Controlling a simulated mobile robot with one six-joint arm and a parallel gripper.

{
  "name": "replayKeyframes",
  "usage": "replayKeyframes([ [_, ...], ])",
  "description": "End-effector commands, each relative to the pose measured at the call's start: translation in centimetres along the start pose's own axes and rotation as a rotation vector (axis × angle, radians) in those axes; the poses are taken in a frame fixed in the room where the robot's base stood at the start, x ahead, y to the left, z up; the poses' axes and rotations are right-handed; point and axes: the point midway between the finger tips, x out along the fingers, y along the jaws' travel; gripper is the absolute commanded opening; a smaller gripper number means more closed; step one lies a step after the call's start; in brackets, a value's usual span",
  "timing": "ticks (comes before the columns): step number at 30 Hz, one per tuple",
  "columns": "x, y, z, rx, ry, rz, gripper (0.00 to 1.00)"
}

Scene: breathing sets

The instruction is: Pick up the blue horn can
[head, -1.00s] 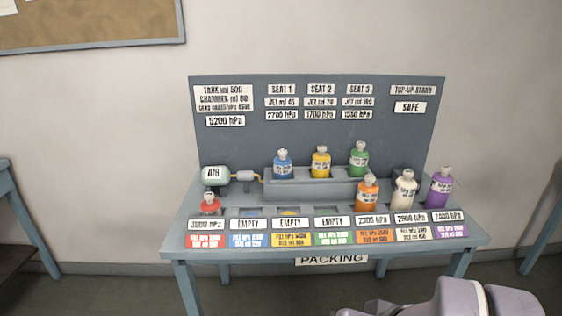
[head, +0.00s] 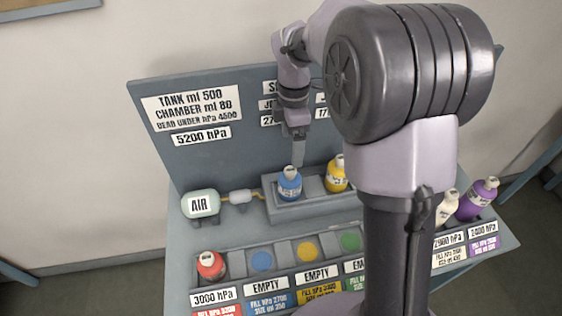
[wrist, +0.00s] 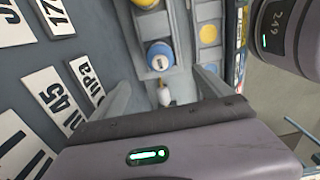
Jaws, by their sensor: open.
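The blue horn can (head: 290,184) stands upright in the first seat of the raised grey block (head: 290,212), with a pale cap on top. My gripper (head: 298,152) is just above it in the head view, pointing down. In the wrist view the blue can (wrist: 160,60) shows beyond and between the two open fingers of my gripper (wrist: 162,88). The jaws are empty and apart from the can. The exact height gap is hard to tell.
A yellow can (head: 336,174) stands close right of the blue one. A green-white AIR tank (head: 200,203) and small cylinder (head: 240,196) are left. The sign panel (head: 230,90) rises close behind. A red can (head: 210,265) sits in the front row. My arm hides the right-middle.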

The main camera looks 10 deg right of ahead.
Motion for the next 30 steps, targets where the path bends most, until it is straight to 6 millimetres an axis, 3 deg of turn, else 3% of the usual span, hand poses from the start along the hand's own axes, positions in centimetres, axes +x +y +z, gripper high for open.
replayKeyframes([
  [1,2.4,-0.1,0.0,0.0,0.0,-0.003,0.89],
  [6,7.1,-0.1,0.0,0.002,0.0,-0.002,0.89],
  [14,9.9,0.1,-0.1,0.003,0.001,0.001,0.89],
  [20,13.9,0.1,-0.2,0.004,0.001,0.0,0.89],
  [27,14.2,0.2,-0.2,0.004,0.001,0.002,0.89],
  [30,14.2,0.2,-0.2,0.004,0.001,0.002,0.69],
])
